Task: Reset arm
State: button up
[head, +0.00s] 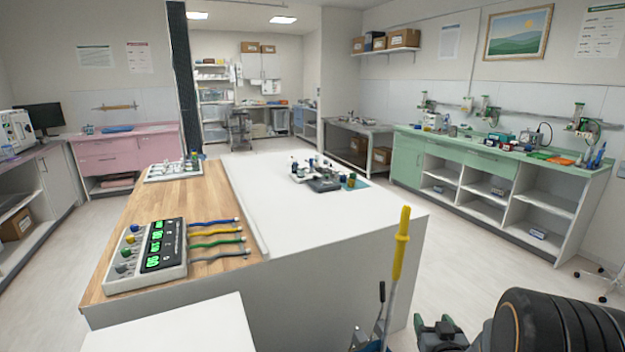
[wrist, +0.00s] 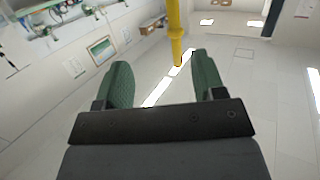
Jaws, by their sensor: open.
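My gripper (head: 436,326) is at the bottom right of the head view, in front of the white-topped island, with the dark arm behind it. In the wrist view my gripper (wrist: 160,75) has its two green fingers well apart, with nothing between them. The wrist view is tilted and looks up toward walls and ceiling. A yellow-handled pole (head: 401,245) stands upright left of my gripper. Its yellow part (wrist: 175,30) also shows beyond the fingers in the wrist view, apart from them as far as I can tell.
The island (head: 340,210) carries a device with green displays (head: 146,257), coloured leads and a microscope-like instrument (head: 323,181). A green counter (head: 480,150) runs along the right wall. A pink cabinet (head: 125,155) stands at back left. Floor between island and green counter is clear.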

jog(key=s+f+m+g+p, duration=0.1)
jog(key=s+f+g, duration=0.4)
jog(key=s+g, duration=0.4)
jog(key=s+a+r+n+g+p, duration=0.1)
jog(key=s+a+r+p, duration=0.1)
jog(key=s+a+r, duration=0.2)
jog(key=s+a+r+n+g+y+p, duration=0.1)
jog(key=s+a+r, duration=0.3)
jog(key=a+r, duration=0.4)
notch_tip(320, 180, up, 5)
jog(key=shift+s+a+f+g+y+p, duration=0.15)
jog(key=shift+a+g+y+p, duration=0.2)
jog(key=shift+g, duration=0.45)
